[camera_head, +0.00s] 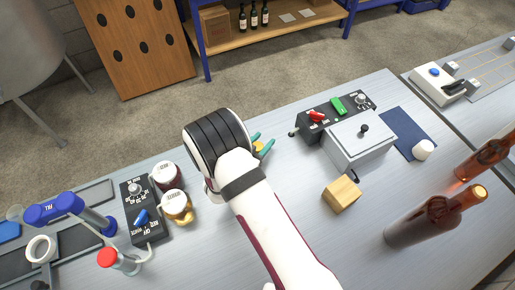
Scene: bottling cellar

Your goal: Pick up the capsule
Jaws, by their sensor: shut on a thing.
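My gripper (263,145) has teal fingertips and is over the middle of the table. A small gold-yellow thing, which looks like the capsule (258,147), shows between the fingertips, and the gripper is shut on it. My wrist and arm hide part of it and the table below, so I cannot tell whether it is clear of the surface.
A gold labelled cup (177,207) and a dark red one (165,176) stand left, beside a black control box (146,212). To the right are a grey lidded box (358,143), a wooden block (341,195) and a brown bottle (425,220).

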